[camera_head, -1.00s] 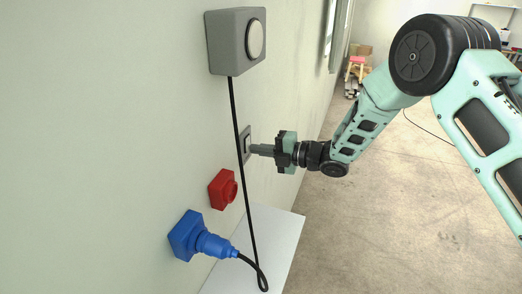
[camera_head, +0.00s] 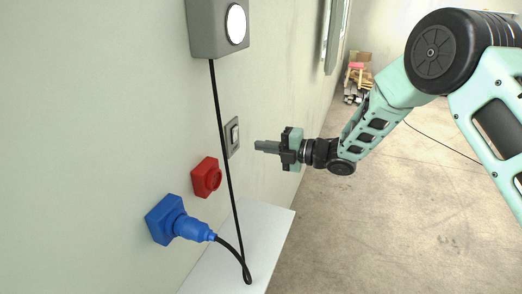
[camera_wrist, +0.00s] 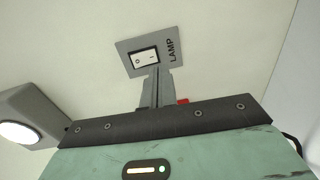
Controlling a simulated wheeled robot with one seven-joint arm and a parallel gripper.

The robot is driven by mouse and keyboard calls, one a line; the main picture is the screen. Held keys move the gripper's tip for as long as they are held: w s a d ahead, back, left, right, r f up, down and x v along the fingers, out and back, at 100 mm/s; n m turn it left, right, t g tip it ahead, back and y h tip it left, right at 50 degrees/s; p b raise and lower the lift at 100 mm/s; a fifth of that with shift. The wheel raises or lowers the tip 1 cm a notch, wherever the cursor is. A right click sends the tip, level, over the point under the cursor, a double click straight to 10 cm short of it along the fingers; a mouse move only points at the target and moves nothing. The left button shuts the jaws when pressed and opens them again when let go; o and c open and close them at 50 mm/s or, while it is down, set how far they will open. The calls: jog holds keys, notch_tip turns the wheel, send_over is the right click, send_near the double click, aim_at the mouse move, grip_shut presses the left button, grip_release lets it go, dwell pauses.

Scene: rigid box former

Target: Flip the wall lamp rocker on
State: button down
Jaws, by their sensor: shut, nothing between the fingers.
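The lamp rocker (camera_head: 235,135) is a white switch in a grey wall plate (camera_head: 228,150). In the wrist view the white rocker (camera_wrist: 145,58) sits on the plate (camera_wrist: 172,40) marked LAMP. The wall lamp (camera_head: 203,30) is a grey box whose round face (camera_head: 236,24) glows bright white; the glowing face also shows in the wrist view (camera_wrist: 18,134). My gripper (camera_head: 258,146) is shut and empty, its fingertips apart from the plate by a small gap. In the wrist view the fingers (camera_wrist: 156,85) point at the rocker and reach just below it.
A red socket (camera_head: 206,178) and a blue socket (camera_head: 164,218) with a blue plug (camera_head: 193,229) are on the wall below left. A black cable (camera_head: 221,120) hangs from the lamp past the switch plate. A white surface (camera_head: 262,228) lies below.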

jog(key=f+b+v, duration=0.1)
jog(key=b+v, duration=0.2)
jog(key=v, duration=0.5)
jog(key=shift+d+f, duration=0.2)
jog(key=shift+f, duration=0.2)
jog(key=shift+s, duration=0.1)
jog(key=s+d+r+m+g+h, duration=0.1)
jog(key=s+d+m+g+h, duration=0.2)
jog(key=s+m+h, duration=0.4)
jog(key=s+d+m+g+h, duration=0.2)
jog(key=s+m+h, duration=0.6)
jog(key=s+m, duration=0.9)
jog(key=s+d, duration=0.2)
jog(key=s, duration=1.1)
jog(key=shift+d+r+g, duration=0.25)
jog(key=shift+r+g, duration=0.1)
jog(key=shift+g, duration=0.05)
